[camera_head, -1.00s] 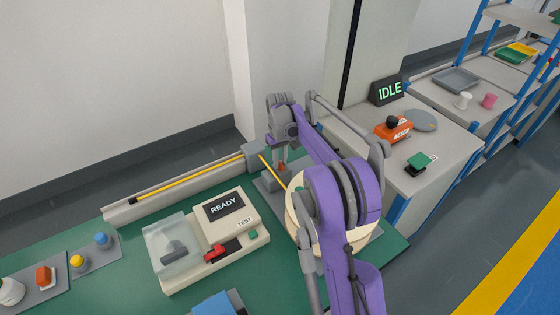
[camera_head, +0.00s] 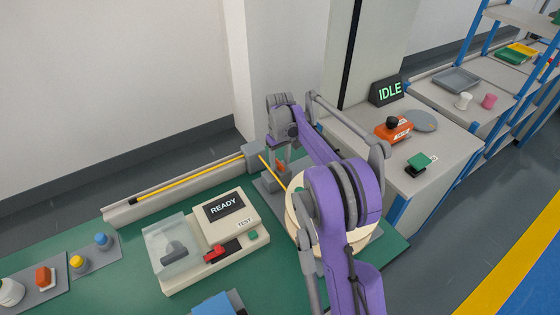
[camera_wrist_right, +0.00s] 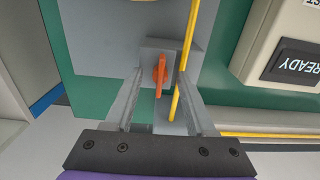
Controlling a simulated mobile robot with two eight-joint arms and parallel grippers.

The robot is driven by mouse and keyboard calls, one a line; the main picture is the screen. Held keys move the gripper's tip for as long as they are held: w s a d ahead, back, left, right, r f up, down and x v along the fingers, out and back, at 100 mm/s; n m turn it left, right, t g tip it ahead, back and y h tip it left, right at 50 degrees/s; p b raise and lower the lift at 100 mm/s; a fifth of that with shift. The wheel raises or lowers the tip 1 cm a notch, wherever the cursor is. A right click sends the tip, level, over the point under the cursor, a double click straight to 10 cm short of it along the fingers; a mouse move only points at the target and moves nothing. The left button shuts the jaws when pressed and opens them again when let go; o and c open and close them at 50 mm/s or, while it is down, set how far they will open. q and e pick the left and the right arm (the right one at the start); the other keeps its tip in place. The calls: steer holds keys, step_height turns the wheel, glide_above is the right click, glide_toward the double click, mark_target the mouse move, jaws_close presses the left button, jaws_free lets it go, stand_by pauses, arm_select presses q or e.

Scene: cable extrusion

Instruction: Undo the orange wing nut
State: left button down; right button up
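The orange wing nut (camera_head: 280,166) sits on a grey block at the back of the green bench, beside the yellow cable. In the right wrist view the wing nut (camera_wrist_right: 160,75) stands between my right gripper's two fingers, with a gap on each side. My right gripper (camera_head: 283,159) points down over the block and is open. The yellow cable (camera_wrist_right: 186,60) runs close along one side of the wing nut, by one finger. The block (camera_wrist_right: 152,50) is partly hidden by the fingers. My left gripper is not in view.
A cream reel (camera_head: 294,205) lies behind my right arm, which hides much of it. A tester (camera_head: 235,212) reading READY stands to the left. A long grey trough (camera_head: 185,183) holds the cable along the wall. An orange device (camera_head: 392,130) is on the side cabinet.

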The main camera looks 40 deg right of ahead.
mark_target(280, 163)
steer(key=shift+r, duration=0.1)
step_height(280, 163, up, 11)
steer(key=shift+f+p, duration=0.2)
steer(key=shift+p, duration=0.1)
stand_by(0.6)
